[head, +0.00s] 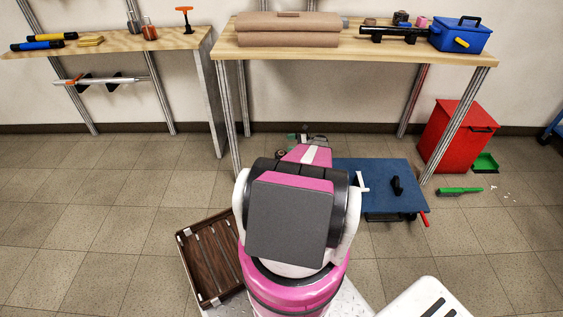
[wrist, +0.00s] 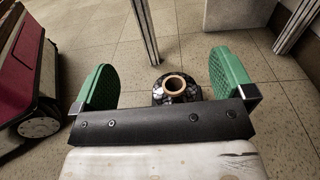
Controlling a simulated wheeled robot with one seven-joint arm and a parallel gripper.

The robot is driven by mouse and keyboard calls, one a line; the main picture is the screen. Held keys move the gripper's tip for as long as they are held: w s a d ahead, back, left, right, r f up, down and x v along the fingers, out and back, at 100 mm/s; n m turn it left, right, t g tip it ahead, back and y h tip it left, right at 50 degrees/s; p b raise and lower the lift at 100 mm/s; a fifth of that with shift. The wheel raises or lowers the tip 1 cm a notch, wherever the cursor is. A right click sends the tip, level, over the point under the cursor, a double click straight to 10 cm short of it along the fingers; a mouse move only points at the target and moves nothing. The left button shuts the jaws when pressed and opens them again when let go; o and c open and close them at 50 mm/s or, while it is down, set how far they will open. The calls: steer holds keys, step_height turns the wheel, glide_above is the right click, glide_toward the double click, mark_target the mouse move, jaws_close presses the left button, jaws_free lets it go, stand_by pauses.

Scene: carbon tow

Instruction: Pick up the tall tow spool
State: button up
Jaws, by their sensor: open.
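A black-wound spool with a tan core ring (wrist: 174,86) shows in the wrist view, seen from above over the tiled floor. It lies between the two green fingers of my gripper (wrist: 160,62), with a gap on each side. The gripper is open and holds nothing. The palm bar hides the spool's near side, so its height is not clear. In the head view my gripper (head: 307,138) is low, in front of the middle bench and mostly hidden behind my own arm. I cannot make out this spool for certain there.
A blue platform cart (head: 385,180) stands close right of my arm, a brown crate (head: 184,252) at lower left. The wooden bench (head: 340,50) holds brown rolls (head: 285,38) and a blue toolbox (head: 461,35). A red bin (head: 455,130) stands right. Left floor is clear.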

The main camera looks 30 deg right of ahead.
steer(key=d+f, duration=0.1)
steer(key=d, duration=0.1)
glide_toward(281, 152)
steer(key=w+a+f, duration=0.1)
steer(key=a, duration=0.2)
steer(key=shift+m, duration=0.3)
steer(key=shift+x, duration=3.35)
steer(key=shift+w+r, duration=0.15)
steer(key=shift+r, duration=0.05)
steer(key=c, duration=1.3)
steer(key=shift+c, duration=0.7)
steer(key=shift+r, duration=0.1)
